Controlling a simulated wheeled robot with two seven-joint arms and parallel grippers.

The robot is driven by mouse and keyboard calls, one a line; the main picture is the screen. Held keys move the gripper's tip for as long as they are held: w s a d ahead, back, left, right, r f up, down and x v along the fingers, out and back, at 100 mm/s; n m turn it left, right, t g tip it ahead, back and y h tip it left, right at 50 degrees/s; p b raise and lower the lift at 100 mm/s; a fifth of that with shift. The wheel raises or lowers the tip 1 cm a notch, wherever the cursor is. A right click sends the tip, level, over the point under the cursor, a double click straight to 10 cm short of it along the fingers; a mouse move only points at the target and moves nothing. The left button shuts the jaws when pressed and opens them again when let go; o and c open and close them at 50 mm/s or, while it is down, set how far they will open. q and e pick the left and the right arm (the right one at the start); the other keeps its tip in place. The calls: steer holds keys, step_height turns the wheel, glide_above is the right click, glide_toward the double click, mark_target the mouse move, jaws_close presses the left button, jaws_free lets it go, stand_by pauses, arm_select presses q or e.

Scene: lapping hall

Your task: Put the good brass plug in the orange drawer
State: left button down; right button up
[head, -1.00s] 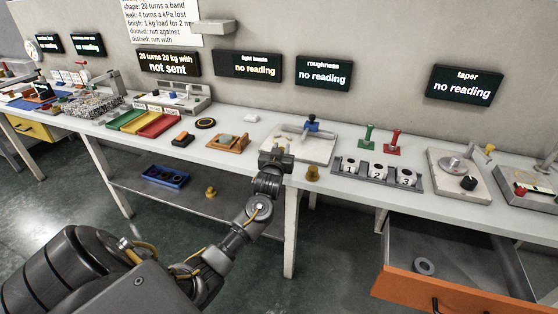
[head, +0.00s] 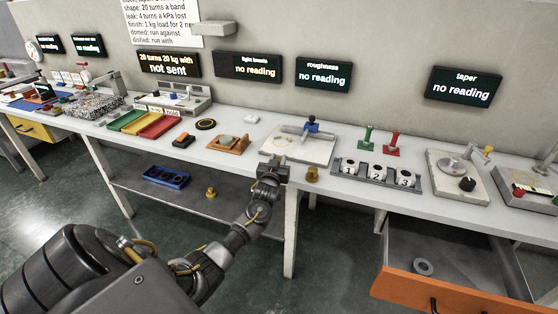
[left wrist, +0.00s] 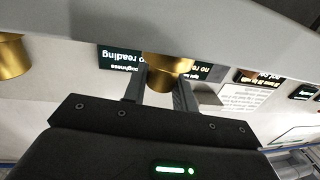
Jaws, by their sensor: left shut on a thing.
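A brass plug (left wrist: 168,68) sits between the fingers of my left gripper (left wrist: 160,92) in the left wrist view. My left gripper (head: 272,168) is shut on it at the bench's front edge. In the head view the gripper hides this plug. A second brass plug (head: 312,174) stands on the bench just right of the gripper; a brass plug also shows at the left of the wrist view (left wrist: 12,56). Another brass plug (head: 211,192) is on the lower shelf. The orange drawer (head: 450,292) is open at the lower right. My right gripper is out of view.
A grey ring (head: 423,267) lies in the drawer. A blue tray (head: 166,177) is on the lower shelf. Behind the gripper is a pale plate with a blue-knobbed fixture (head: 312,126). A numbered rack (head: 377,174) stands between the gripper and the drawer side.

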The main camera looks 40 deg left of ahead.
arm_select(q)
steer(key=shift+f, duration=0.1)
steer(key=shift+f, duration=0.15)
steer(key=c, duration=1.1)
jaws_free()
steer(key=v, duration=0.3)
steer(key=b+v, duration=0.1)
steer(key=v, duration=0.6)
steer(key=shift+s+d, duration=0.2)
steer(key=shift+d, duration=0.3)
